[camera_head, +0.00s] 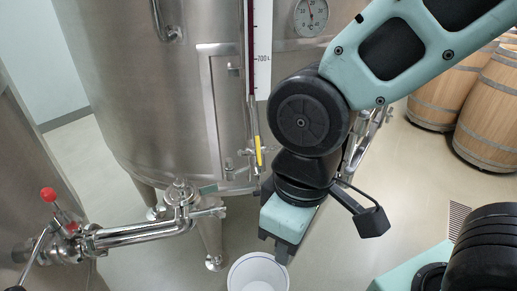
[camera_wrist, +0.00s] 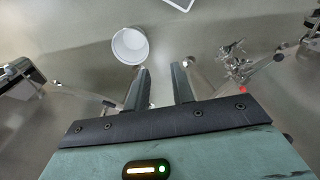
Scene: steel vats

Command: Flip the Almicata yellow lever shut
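The yellow lever (camera_head: 258,150) stands upright on a small valve at the front of the big steel vat (camera_head: 150,100), just below the level gauge. No name is readable on the vat. My gripper (camera_head: 277,247) hangs below and slightly right of the lever in the head view, apart from it, pointing down. In the wrist view my gripper (camera_wrist: 160,78) has its two fingers apart with nothing between them. I cannot make out the yellow lever in the wrist view.
A white bucket (camera_head: 258,273) stands on the floor below my gripper; it also shows in the wrist view (camera_wrist: 130,46). A steel pipe (camera_head: 140,233) with a red-knobbed valve (camera_head: 48,194) is at left. Wooden barrels (camera_head: 490,105) stand at right.

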